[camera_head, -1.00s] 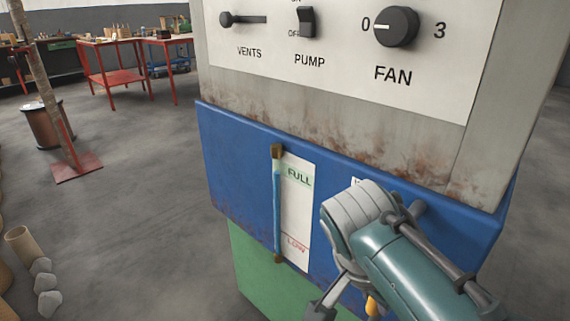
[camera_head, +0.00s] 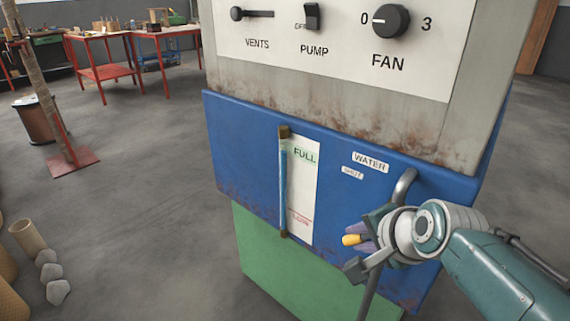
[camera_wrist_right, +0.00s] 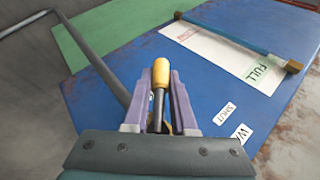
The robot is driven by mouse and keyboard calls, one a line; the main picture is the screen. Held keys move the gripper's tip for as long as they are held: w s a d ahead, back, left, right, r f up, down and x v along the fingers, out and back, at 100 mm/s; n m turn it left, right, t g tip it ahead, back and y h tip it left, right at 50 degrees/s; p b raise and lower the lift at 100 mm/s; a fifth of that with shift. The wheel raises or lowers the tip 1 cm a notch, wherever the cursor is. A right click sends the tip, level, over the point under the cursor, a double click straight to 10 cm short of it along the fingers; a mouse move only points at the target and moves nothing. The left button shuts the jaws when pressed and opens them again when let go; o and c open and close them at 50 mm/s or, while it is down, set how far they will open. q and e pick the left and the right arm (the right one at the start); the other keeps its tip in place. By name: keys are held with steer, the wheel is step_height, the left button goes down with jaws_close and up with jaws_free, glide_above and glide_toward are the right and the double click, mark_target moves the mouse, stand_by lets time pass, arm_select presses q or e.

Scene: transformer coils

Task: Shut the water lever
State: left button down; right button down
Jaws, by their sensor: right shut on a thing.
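The water lever's yellow-orange handle (camera_head: 352,240) points to the left on the blue panel (camera_head: 245,150) in the head view, below the white WATER label (camera_head: 370,162) and the small SHUT label (camera_head: 353,173). My right gripper (camera_head: 364,236) is shut on the handle, whose tip sticks out past the fingers. In the right wrist view, the handle (camera_wrist_right: 161,76) and its dark shaft lie between the two purple fingers of my right gripper (camera_wrist_right: 160,84). The SHUT label (camera_wrist_right: 229,109) is to the right there. The lever's pivot is hidden by my gripper. My left gripper is not in view.
A grey pipe (camera_head: 403,187) bends out of the panel close to my right wrist, and a pipe (camera_wrist_right: 95,55) runs beside the fingers. A sight gauge (camera_head: 283,185) stands left of the lever. Above are the VENTS, PUMP and FAN (camera_head: 391,21) controls.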

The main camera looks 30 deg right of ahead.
steer(key=shift+w+t+b, duration=0.1)
steer(key=shift+t+b, duration=0.2)
steer(key=shift+t, duration=0.1)
steer(key=r+t+b, duration=0.1)
steer(key=t+b, duration=0.1)
steer(key=b, duration=0.2)
steer(key=w+r+m+t+y+b, duration=0.1)
steer(key=t+b, duration=0.1)
steer(key=b, duration=0.3)
steer(key=m+t+b, duration=0.1)
steer(key=t+b, duration=0.2)
steer(key=b, duration=0.2)
steer(key=shift+w+a+r+y, duration=0.15)
steer(key=shift+a+r+y, duration=0.15)
steer(key=shift+a+r, duration=0.1)
steer(key=shift+r+m+t+b, duration=0.3)
steer(key=shift+r+t+b, duration=0.15)
steer(key=shift+b, duration=0.35)
steer(key=shift+r, duration=0.1)
steer(key=c, duration=0.7)
jaws_free()
steer(key=shift+c, duration=0.2)
